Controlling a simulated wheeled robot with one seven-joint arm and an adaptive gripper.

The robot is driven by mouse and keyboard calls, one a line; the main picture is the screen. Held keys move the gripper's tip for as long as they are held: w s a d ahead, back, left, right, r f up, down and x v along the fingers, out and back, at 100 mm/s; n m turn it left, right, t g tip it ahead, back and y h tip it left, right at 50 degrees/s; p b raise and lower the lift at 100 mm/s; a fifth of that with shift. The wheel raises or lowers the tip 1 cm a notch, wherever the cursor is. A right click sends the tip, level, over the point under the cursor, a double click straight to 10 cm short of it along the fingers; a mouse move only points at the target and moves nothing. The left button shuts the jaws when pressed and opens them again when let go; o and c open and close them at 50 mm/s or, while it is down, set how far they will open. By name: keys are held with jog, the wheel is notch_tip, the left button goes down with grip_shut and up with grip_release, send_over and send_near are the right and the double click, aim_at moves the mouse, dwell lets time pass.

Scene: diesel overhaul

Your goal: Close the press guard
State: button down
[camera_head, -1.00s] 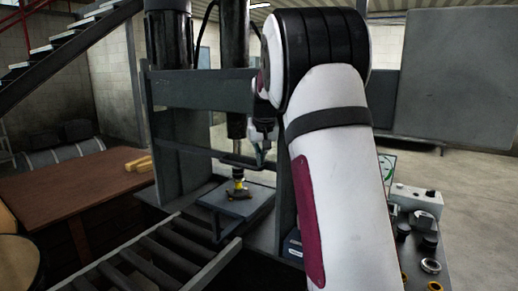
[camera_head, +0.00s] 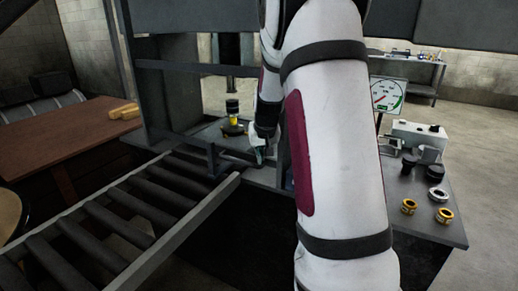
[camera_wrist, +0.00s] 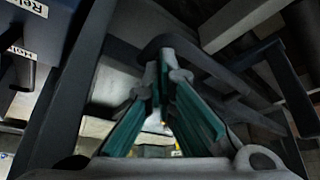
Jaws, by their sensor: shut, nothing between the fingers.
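The press (camera_head: 145,100) is a dark grey frame with a black ram (camera_head: 232,85) above a small plate (camera_head: 205,133). A yellow and dark piece stands on the plate under the ram. My gripper (camera_head: 260,156) is low at the front of the press, just right of the plate. In the wrist view its teal-padded fingers (camera_wrist: 163,80) are shut and empty. A dark rounded bar (camera_wrist: 190,48), apparently part of the guard, lies just beyond the fingertips; I cannot tell whether they touch it. My arm hides the press's right side and much of the guard, so its position is unclear.
A roller conveyor (camera_head: 120,215) runs to the press front from the left. A brown table (camera_head: 65,140) stands at left. The bench (camera_head: 425,220) at right holds a dial gauge (camera_head: 387,94), a control box (camera_head: 418,134) and several rings and knobs.

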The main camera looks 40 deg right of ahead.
jog(key=shift+s+a+f, duration=0.1)
jog(key=shift+s+f, duration=0.05)
jog(key=shift+f, duration=0.25)
jog(key=shift+r, duration=0.1)
jog(key=p+v, duration=0.6)
jog(key=v, duration=0.4)
jog(key=shift+r, duration=0.15)
